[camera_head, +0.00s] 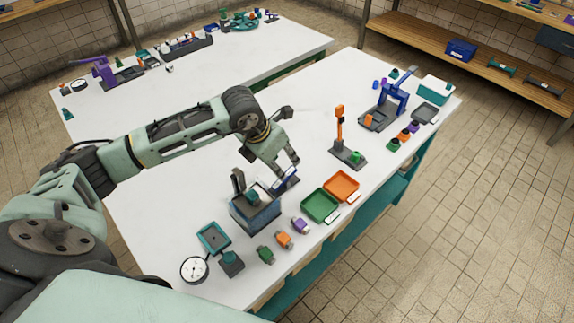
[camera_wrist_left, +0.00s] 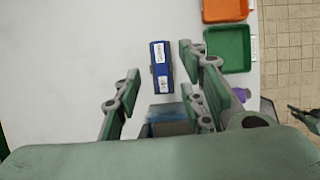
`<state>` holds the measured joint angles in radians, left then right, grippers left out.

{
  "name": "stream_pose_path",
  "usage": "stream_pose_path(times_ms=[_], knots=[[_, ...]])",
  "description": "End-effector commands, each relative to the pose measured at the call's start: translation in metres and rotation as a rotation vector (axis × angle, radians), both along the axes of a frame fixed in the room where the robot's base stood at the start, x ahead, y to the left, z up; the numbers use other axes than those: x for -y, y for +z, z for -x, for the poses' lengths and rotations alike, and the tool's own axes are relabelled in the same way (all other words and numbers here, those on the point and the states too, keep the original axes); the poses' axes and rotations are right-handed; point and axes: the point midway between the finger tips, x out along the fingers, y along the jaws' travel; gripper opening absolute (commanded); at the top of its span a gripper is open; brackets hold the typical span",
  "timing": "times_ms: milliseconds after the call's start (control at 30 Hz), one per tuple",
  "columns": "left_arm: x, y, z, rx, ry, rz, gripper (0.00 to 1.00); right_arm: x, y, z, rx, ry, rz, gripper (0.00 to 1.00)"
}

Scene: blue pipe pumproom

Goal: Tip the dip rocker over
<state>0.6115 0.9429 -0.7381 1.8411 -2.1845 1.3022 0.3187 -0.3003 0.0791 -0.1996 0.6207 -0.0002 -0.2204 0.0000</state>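A small dark-blue block with white labels, which looks like the dip rocker (camera_head: 286,181), lies on the white bench beyond a blue-grey box. It also shows in the left wrist view (camera_wrist_left: 162,67), lengthwise between and beyond the fingers. My left gripper (camera_head: 287,164) is above it, fingers pointing down, partly covering it in the head view. In the left wrist view the gripper (camera_wrist_left: 159,84) is open, with nothing between its pads. Which way the rocker tilts is too small to tell. Part of what seems my right gripper (camera_wrist_left: 306,117) shows at the right edge of the wrist view.
The blue-grey box (camera_head: 256,215) stands close before the rocker. Green (camera_head: 320,207) and orange (camera_head: 342,186) trays lie to the right. Several coloured plugs line the front edge, near a dial gauge (camera_head: 194,269). An orange-topped post (camera_head: 340,130) stands farther back. Bench left of the gripper is clear.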

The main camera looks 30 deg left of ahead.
Motion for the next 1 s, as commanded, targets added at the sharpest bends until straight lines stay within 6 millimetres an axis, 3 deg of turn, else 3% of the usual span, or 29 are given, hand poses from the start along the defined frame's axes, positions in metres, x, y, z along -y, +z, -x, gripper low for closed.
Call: stream_pose_path(times_ms=[300,500,833,1000], knots=[[0.007,-0.045,-0.017,-0.005,0.001,0.0,0.38,0.0,0.013,0.0,0.0,0.0,0.0,0.0],[0.009,-0.064,-0.025,-0.003,0.0,0.0,0.38,0.0,0.016,0.0,0.0,0.0,0.0,0.0],[0.009,-0.068,-0.026,-0.003,0.0,-0.001,0.37,0.0,0.016,0.0,0.0,0.0,0.0,0.0],[0.009,-0.068,-0.026,-0.003,0.0,-0.001,0.22,0.0,0.016,0.0,0.0,0.001,0.0,0.0]])
